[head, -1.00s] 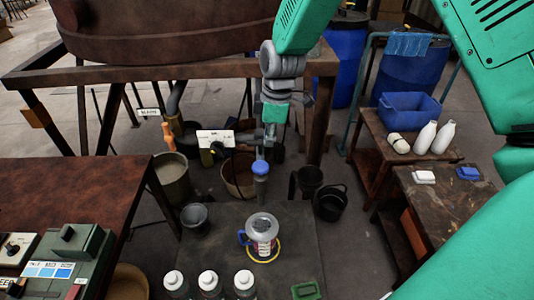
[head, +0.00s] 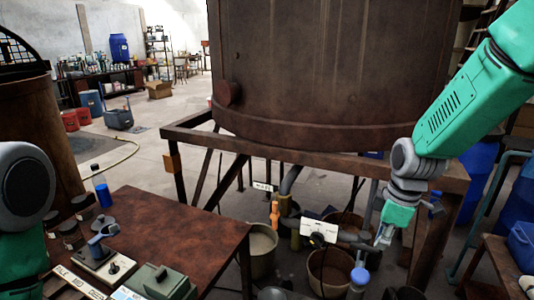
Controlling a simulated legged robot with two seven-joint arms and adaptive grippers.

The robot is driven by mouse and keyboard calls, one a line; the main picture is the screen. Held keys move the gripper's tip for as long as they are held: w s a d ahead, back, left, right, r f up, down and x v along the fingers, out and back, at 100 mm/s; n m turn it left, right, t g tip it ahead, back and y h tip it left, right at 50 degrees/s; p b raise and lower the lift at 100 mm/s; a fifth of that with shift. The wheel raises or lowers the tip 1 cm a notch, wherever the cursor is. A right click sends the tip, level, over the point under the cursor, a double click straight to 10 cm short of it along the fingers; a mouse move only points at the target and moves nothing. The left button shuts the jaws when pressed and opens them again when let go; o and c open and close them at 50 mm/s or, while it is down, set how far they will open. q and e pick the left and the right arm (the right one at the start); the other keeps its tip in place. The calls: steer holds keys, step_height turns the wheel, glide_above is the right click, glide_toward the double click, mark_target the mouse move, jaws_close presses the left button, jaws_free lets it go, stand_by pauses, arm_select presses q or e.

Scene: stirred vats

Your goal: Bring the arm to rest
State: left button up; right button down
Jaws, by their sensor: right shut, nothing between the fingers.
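My right arm (head: 475,105) comes in from the upper right, green with grey joints. Its gripper (head: 383,240) points down in front of the vat's pipework, with its fingers shut and nothing held. A round blue-topped piece (head: 360,276) is below and left of the fingertips, with a visible gap in the picture. Part of my left arm (head: 24,195) shows at the left edge. My left gripper is out of view.
A large rusty vat (head: 330,70) stands on a frame (head: 310,148) behind the gripper. A valve with a white label (head: 318,229) and buckets (head: 328,270) are below it. A brown table (head: 185,225) with instruments is at left.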

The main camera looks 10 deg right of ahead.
steer(key=s+a+f+m+b, duration=0.1)
steer(key=s+f+b, duration=0.1)
steer(key=s+f, duration=0.35)
steer(key=s+a+f+m+h+b, duration=0.1)
steer(key=s+f+m+b, duration=0.1)
steer(key=f, duration=0.6)
steer(key=s+f+m+b, duration=0.1)
steer(key=s+f, duration=0.2)
steer(key=f, duration=0.4)
steer(key=s+a+f+m+b, duration=0.1)
steer(key=s+f+m+b, duration=0.2)
steer(key=s+f, duration=0.4)
steer(key=s+a+f+m+b, duration=0.1)
steer(key=s+f+m+b, duration=0.2)
steer(key=s+f, duration=0.4)
steer(key=s, duration=0.4)
steer(key=shift+s+a+m, duration=0.25)
steer(key=shift+s+m, duration=0.1)
steer(key=shift+m, duration=0.05)
steer(key=shift+w+d+f, duration=0.1)
steer(key=shift+w+d, duration=0.05)
